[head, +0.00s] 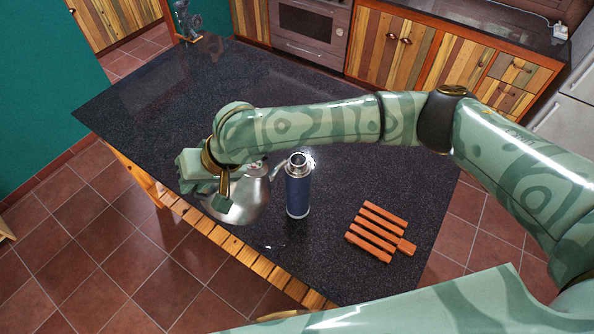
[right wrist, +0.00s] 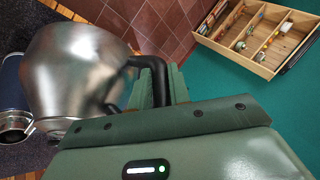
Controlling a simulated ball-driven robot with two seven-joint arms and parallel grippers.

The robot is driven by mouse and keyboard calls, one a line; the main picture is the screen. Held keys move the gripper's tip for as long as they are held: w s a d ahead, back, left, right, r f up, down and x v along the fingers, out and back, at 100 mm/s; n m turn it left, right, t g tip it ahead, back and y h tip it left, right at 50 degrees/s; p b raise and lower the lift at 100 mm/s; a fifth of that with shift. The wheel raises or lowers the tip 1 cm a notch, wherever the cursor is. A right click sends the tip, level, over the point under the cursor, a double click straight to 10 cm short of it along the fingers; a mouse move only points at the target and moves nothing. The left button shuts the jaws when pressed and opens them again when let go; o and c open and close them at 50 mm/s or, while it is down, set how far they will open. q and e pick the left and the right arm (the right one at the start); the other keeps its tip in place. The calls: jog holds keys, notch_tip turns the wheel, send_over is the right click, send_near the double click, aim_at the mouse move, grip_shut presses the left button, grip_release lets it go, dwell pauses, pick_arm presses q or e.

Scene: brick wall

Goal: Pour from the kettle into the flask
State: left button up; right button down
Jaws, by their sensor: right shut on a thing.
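The silver kettle (head: 246,202) is near the front edge of the dark counter in the head view, just left of the flask. My right gripper (head: 212,186) is shut on its black handle (right wrist: 152,72), which shows in the right wrist view beside the kettle's metal body (right wrist: 72,62). The arm and gripper partly cover the kettle in the head view; I cannot tell whether it touches the counter. The blue flask (head: 298,192) stands upright with an open metal mouth. It also shows at the left edge of the right wrist view (right wrist: 12,92). My left gripper is not in view.
An orange slatted wooden trivet (head: 378,232) lies on the counter (head: 330,270) right of the flask. A dark ornament (head: 186,20) stands at the far left corner. A wooden compartment tray (right wrist: 258,36) shows in the right wrist view. The counter's far left part is clear.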

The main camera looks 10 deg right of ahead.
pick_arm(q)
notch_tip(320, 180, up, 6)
pick_arm(e)
notch_tip(320, 180, up, 5)
pick_arm(q)
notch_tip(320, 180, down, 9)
jog(key=b, duration=1)
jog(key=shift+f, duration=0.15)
pick_arm(e)
jog(key=s+a+f+n+h, duration=0.1)
jog(key=a+f, duration=0.1)
jog(key=f, duration=0.4)
jog(key=s+a+f+n+t+h, duration=0.1)
jog(key=a+f+h, duration=0.1)
jog(key=f, duration=0.5)
jog(key=s+a+f+t+h, duration=0.1)
jog(key=a+f+h, duration=0.1)
jog(key=f, duration=0.4)
jog(key=shift+s+a+f+n, duration=0.35)
jog(key=shift+a+n, duration=0.05)
jog(key=shift+a, duration=0.35)
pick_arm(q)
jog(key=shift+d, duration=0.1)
